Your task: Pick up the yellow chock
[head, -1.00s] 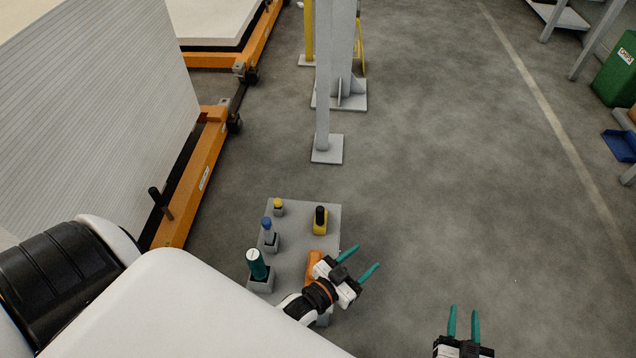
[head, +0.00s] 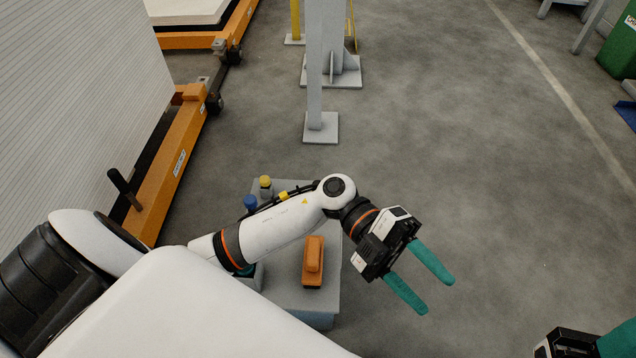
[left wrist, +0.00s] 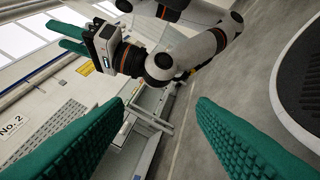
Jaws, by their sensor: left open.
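In the earlier head view a yellow block with a black top stands on the grey table, and my left arm now covers that spot. My left gripper (head: 436,296) is open and empty, out past the table's right side over the floor. Its teal fingers stand wide apart in the left wrist view (left wrist: 160,103) with nothing between them. My right gripper is partly cut off at the lower right of the head view. In the left wrist view the right gripper (left wrist: 56,28) has its fingers apart.
The grey table (head: 327,285) carries an orange block (head: 313,262), a yellow-topped peg (head: 265,184) and a blue-topped peg (head: 250,203). A grey post (head: 320,128) stands behind it. An orange frame (head: 170,165) is to the left.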

